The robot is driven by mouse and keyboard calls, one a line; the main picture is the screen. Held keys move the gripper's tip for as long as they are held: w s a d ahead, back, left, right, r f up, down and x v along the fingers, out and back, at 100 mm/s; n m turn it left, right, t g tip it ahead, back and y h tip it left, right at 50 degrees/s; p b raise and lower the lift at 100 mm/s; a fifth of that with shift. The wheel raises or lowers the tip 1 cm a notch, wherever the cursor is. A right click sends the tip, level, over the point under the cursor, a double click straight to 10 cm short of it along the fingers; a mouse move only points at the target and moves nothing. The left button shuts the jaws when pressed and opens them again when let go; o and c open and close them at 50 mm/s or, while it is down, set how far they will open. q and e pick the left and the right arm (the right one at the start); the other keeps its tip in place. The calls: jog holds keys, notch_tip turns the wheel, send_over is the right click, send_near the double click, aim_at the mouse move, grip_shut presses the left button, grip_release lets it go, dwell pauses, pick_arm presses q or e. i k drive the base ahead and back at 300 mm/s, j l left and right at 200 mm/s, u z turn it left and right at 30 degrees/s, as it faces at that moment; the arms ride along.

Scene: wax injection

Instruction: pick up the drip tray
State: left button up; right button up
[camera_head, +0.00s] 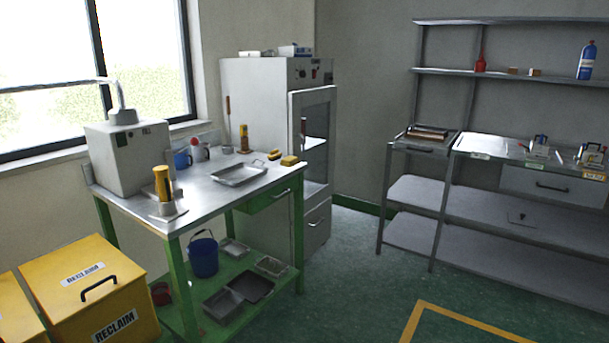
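A shallow silver metal tray (238,175), which looks like the drip tray, lies on the steel top of the green-legged bench (205,199). It sits near the bench's right side, apart from the yellow blocks. Other trays lie on the green lower shelf: a dark tray (251,288), a grey tray (222,303), and small light trays (271,265) behind. I cannot tell for certain which of these is called the drip tray. Neither of my grippers shows in this view.
A grey box machine (128,157) and a yellow cylinder (162,184) stand on the bench's left. A blue bucket (203,257) is below. Yellow RECLAIM bins (88,287) stand front left. The floor (370,290) to the right is clear.

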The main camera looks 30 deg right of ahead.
aim_at(239, 174)
jog(key=z, duration=0.45)
jog(key=i+l+u, duration=0.1)
jog(key=i+u, duration=0.2)
jog(key=u, duration=0.2)
jog(key=i+l+u, duration=0.25)
jog(key=u, duration=0.25)
jog(key=i+l+u, duration=0.1)
jog(key=i+l, duration=0.2)
jog(key=i+l+u, duration=0.15)
jog(key=i+l, duration=0.15)
jog(key=l, duration=0.25)
jog(key=i+l, duration=0.45)
jog(key=l, duration=0.25)
jog(key=i+l, duration=0.25)
jog(key=l+u, duration=0.05)
jog(key=l, duration=0.05)
